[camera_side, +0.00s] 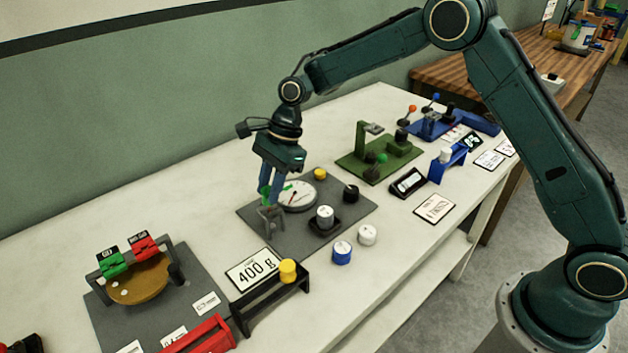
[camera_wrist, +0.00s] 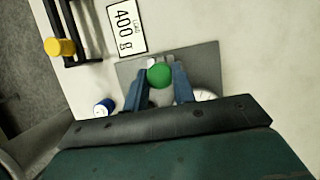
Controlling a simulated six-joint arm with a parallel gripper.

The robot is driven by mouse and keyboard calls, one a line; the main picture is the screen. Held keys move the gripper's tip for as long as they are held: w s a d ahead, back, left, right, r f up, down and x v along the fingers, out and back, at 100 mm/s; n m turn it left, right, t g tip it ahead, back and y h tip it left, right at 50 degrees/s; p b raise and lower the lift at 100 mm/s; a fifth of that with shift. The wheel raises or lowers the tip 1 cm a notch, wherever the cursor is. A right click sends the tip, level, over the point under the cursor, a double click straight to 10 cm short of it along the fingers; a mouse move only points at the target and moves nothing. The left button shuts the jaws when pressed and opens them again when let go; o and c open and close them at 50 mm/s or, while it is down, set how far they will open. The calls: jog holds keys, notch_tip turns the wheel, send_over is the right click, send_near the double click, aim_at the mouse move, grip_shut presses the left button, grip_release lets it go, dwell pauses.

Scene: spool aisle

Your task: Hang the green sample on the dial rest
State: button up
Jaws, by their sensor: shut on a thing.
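My gripper (camera_side: 270,196) points down over the grey plate (camera_side: 332,232) and is shut on the green sample (camera_side: 264,192). In the wrist view the sample (camera_wrist: 160,75) is a round green end between the two blue fingertips (camera_wrist: 161,82). A small grey forked stand (camera_side: 270,222), perhaps the dial rest, stands on the plate just below the fingers. The white dial (camera_side: 298,195) with a red needle is just right of the fingers. The fingers cover part of the sample, and I cannot tell whether it touches the stand.
A "400 g" card (camera_side: 257,269) and a black rack (camera_side: 262,301) with a yellow piece (camera_side: 288,270) lie in front. A black-and-white cylinder (camera_side: 325,217), a black knob (camera_side: 351,193), a blue cylinder (camera_side: 342,253) and a white cylinder (camera_side: 367,235) stand to the right.

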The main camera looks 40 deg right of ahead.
jog(key=shift+f, duration=0.25)
jog(key=shift+f, duration=0.7)
jog(key=shift+f, duration=0.1)
jog(key=o, duration=1)
jog(key=shift+o, duration=0.2)
jog(key=v, duration=1.4)
